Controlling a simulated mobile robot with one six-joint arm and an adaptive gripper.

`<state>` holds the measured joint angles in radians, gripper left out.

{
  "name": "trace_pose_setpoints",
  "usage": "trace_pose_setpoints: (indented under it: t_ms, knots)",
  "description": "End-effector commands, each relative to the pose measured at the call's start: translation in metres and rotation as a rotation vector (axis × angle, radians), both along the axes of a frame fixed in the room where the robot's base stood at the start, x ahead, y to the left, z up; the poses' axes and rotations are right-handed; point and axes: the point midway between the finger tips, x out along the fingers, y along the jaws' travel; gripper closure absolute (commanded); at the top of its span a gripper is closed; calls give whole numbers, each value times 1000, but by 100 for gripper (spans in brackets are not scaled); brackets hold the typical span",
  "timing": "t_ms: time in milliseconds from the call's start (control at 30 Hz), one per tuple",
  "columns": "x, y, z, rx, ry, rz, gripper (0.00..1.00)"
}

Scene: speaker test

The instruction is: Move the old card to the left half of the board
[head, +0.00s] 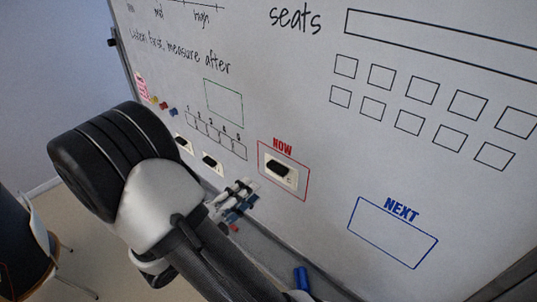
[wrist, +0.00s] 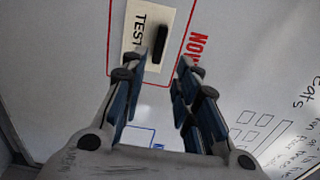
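The whiteboard (head: 300,110) carries several pale cards with black grips. One card (head: 288,178) sits inside the red NOW frame (head: 304,190). In the wrist view this card (wrist: 133,40) reads "TEST", with the rest cut off or hidden, and its black grip (wrist: 160,32) stands out. Two more cards, one upper (head: 179,140) and one lower (head: 206,158), are farther left. No card is visibly marked old. My gripper (head: 243,192) is just lower left of the NOW card. In the wrist view my gripper (wrist: 155,75) is open and empty, its fingers apart.
The blue NEXT frame (head: 392,235) at lower right is empty. A green-outlined rectangle (head: 224,82) is bare at upper left. Small coloured magnets (head: 163,106) sit near the left edge. A tray (head: 275,258) runs below the board, with a blue item (head: 301,278). A chair (head: 45,235) stands at left.

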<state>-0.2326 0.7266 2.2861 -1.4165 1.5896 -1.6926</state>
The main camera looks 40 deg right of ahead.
Motion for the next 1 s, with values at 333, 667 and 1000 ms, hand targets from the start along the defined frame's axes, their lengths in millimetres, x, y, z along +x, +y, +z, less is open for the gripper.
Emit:
trace_pose_setpoints:
  t_ms: [333,667,1000]
  knots:
    - [2,-39,-3,-2,6,-3,72]
    - [6,-83,1,-2,8,-3,72]
    - [8,-99,0,-1,6,1,72]
